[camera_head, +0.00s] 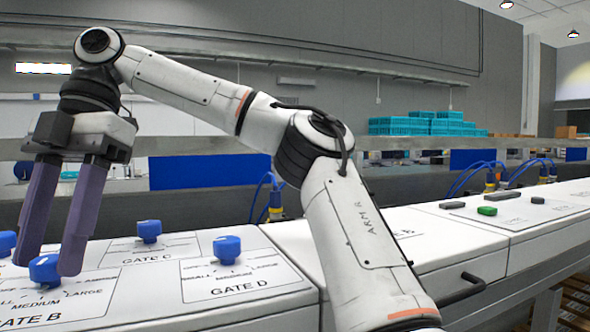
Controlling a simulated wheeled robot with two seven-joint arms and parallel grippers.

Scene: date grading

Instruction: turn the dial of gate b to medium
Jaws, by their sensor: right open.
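The blue dial of gate B (44,270) stands on the white panel at the lower left, above the printed words MEDIUM, LARGE and GATE B. My right gripper (46,266) points down over it, its two purple fingers open. The dial shows between the fingertips, and the right-hand finger covers part of its edge. I cannot tell whether the fingers touch it. The dial's pointer setting is not readable, and the label on its left is partly cut off or hidden. My left gripper is not in view.
The gate C dial (149,231) and gate D dial (227,249) stand close to the right. Another blue dial (6,243) shows at the left edge. A black handle (462,289) sits on the panel front. Teal crates (400,126) are stacked behind.

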